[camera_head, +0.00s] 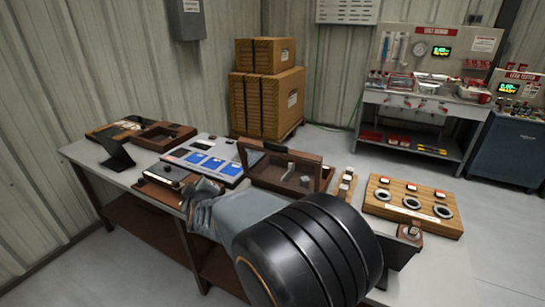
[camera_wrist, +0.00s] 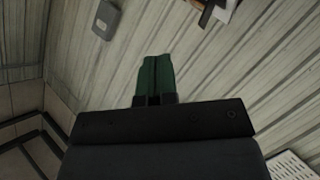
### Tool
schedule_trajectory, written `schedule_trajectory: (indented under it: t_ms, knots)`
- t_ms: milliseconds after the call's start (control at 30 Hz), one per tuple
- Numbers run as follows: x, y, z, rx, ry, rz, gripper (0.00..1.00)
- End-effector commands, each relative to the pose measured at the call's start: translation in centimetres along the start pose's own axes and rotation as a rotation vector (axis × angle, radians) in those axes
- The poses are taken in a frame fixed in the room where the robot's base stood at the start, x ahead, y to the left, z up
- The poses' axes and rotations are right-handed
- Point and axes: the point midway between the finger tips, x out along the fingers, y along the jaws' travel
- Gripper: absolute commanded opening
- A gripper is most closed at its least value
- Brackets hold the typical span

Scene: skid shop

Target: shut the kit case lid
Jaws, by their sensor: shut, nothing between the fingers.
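The brown kit case (camera_head: 262,184) stands on the workbench in the head view, just beyond my arm. Its lid (camera_head: 308,161) is raised, with a dark handle (camera_head: 277,147) at its top edge, and small grey pieces show inside. My arm hides part of the near side of the case. My gripper shows in the wrist view as two green fingers (camera_wrist: 155,64) shut together with nothing between them. In the head view the end of my arm is to the left of the case, and its fingertips are not clear. The wrist view does not show the case.
A panel with blue cards (camera_head: 207,160), a brown tray (camera_head: 163,137) and a dark angled stand (camera_head: 116,152) share the bench to the left. A wooden board with rings (camera_head: 412,205) lies at the right. Stacked cartons (camera_head: 268,88) stand behind. A grey wall box shows (camera_wrist: 107,19).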

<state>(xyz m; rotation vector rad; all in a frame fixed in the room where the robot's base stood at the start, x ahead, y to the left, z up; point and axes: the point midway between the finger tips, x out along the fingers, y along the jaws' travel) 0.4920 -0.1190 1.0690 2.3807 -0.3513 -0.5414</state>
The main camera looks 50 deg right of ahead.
Motion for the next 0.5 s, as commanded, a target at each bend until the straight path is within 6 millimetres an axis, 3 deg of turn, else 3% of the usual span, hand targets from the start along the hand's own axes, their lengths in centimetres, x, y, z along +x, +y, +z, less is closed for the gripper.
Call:
schedule_trajectory:
  t_ms: [33, 167, 300, 500]
  knots:
    - [1.4, 1.4, 1.9, -0.071, -0.033, 0.118, 0.0]
    - [2.6, 5.4, 5.6, -0.276, -0.163, 0.404, 0.0]
    - [2.1, 8.3, 8.9, -0.472, -0.352, 0.618, 0.0]
    - [0.7, 10.2, 11.6, -0.651, -0.563, 0.772, 0.0]
